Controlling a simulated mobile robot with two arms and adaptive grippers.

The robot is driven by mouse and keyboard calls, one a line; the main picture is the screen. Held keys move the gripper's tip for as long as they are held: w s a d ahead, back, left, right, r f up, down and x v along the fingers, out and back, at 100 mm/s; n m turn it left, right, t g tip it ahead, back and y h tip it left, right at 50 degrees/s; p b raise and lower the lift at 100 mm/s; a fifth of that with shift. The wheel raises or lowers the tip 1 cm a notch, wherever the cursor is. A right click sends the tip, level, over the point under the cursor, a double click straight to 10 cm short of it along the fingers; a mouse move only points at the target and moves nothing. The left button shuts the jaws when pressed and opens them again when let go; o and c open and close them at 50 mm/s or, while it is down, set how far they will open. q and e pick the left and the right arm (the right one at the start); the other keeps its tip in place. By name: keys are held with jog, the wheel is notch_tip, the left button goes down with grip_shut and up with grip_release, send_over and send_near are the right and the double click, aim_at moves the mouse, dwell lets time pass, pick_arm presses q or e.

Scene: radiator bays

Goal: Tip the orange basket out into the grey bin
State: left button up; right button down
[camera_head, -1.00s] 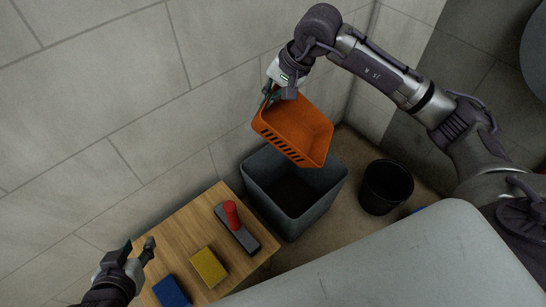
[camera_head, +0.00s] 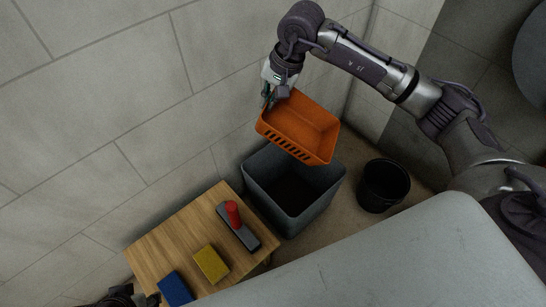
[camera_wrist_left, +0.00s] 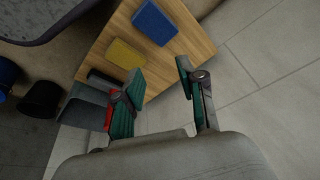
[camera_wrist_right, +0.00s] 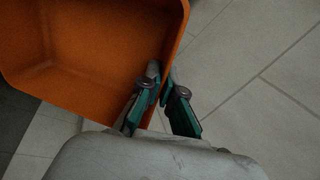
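The orange basket (camera_head: 305,126) hangs above the grey bin (camera_head: 259,184), tilted, with its slotted side toward the head camera. Its inside looks bare in the head view and in the right wrist view (camera_wrist_right: 100,50). My right gripper (camera_head: 270,94) is shut on the basket's rim at its left corner; the fingers pinch the wall in the right wrist view (camera_wrist_right: 160,76). The bin stands on the floor below; its inside is dark and I cannot tell what lies in it. My left gripper (camera_wrist_left: 160,75) is open and empty near the wooden table, mostly out of the head view.
The wooden table (camera_head: 180,234) beside the bin holds a grey block with a red cylinder (camera_head: 233,213), a yellow block (camera_head: 211,264) and a blue block (camera_head: 175,289). A black bucket (camera_head: 383,186) stands right of the bin. A tiled wall rises behind.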

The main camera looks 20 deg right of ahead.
jog(key=shift+w+a+r+g+h+p, duration=0.1)
jog(key=shift+r+g+h+p, duration=0.35)
jog(key=shift+r, duration=0.55)
pick_arm(q)
jog(key=shift+g, duration=0.4)
jog(key=s+p+x, duration=0.1)
jog(key=x, duration=0.4)
jog(key=s+p+x, duration=0.1)
jog(key=x, duration=0.4)
jog(key=s+p+x, duration=0.1)
jog(key=x, duration=0.4)
jog(key=shift+s+f, duration=0.15)
jog(key=shift+f, duration=0.3)
pick_arm(e)
jog(key=shift+r+g+h, duration=0.65)
jog(key=shift+r, duration=0.05)
jog(key=r+g+h+p, duration=0.1)
jog(key=p, duration=0.1)
jog(key=shift+r+g+h+p, duration=0.3)
jog(key=shift+r+h+p, duration=0.1)
pick_arm(q)
jog(key=s+f, duration=0.5)
jog(key=f, duration=0.3)
jog(key=shift+s+a+g, duration=0.3)
jog(key=shift+a, duration=0.1)
jog(key=shift+s+f, duration=0.1)
jog(key=shift+s, duration=0.05)
